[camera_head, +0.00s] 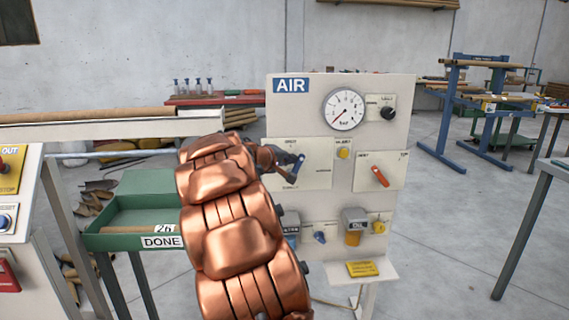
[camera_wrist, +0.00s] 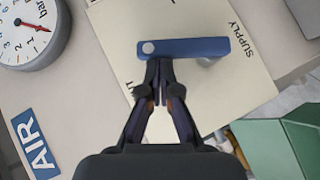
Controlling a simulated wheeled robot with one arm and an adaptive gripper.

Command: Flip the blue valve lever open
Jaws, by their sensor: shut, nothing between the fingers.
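The blue valve lever (camera_wrist: 195,47) lies across a cream plate in the wrist view. A round grey pivot disc shows at its left end, and its right end reaches toward the word SUPPLY. In the head view the lever (camera_head: 299,163) is small and partly behind my gripper (camera_head: 280,157). My gripper (camera_wrist: 160,66) is shut and empty. Its fingertips are at the lever's lower edge in the wrist view, close to the pivot end. I cannot tell whether they touch it. My copper-coloured arm hides part of the panel's left side.
The white AIR panel (camera_head: 400,100) carries a pressure gauge (camera_head: 343,109), an orange lever (camera_head: 380,177), a black knob (camera_head: 388,113) and an OIL unit (camera_head: 355,226). A green tray (camera_head: 135,222) marked DONE stands left of my arm. Open floor lies right of the panel.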

